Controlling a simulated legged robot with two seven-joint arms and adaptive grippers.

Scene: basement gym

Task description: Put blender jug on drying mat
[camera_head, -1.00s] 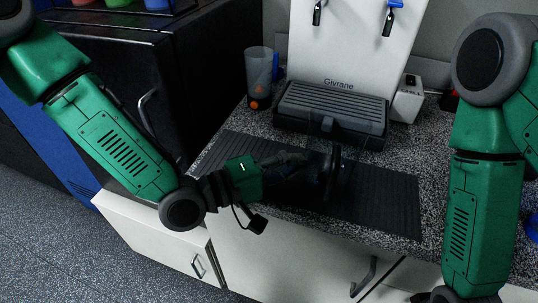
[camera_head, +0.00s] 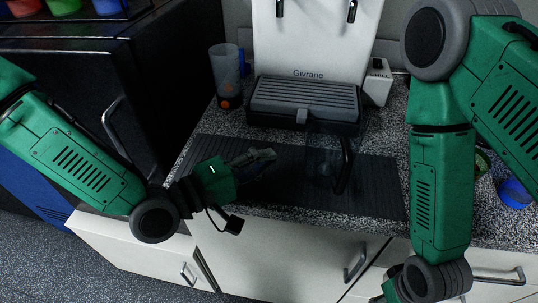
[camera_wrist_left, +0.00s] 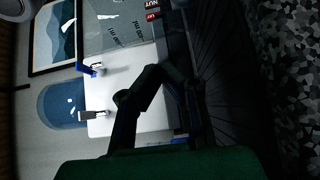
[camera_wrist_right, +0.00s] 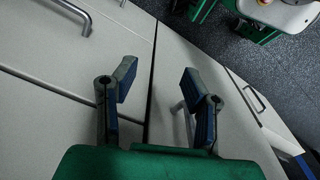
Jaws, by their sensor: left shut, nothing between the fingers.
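The clear blender jug (camera_head: 322,153) with a black handle stands on the dark ribbed drying mat (camera_head: 384,199), right of its middle, and looks upright. My left gripper (camera_head: 268,155) is shut and empty above the mat, left of the jug and apart from it. In the left wrist view the fingers (camera_wrist_left: 170,75) meet, and the jug's clear wall with printed ml marks (camera_wrist_left: 122,30) shows beyond them. My right gripper (camera_wrist_right: 160,85) is open and empty in front of white cabinet fronts, low and away from the mat. In the head view its fingers are out of sight.
A dark grill-like appliance (camera_head: 304,103) stands right behind the mat. A tall cup (camera_head: 226,75) is at back left, and a small white box (camera_head: 378,82) at back right. A blue object (camera_head: 514,193) lies at far right. A black cabinet (camera_head: 75,65) stands left.

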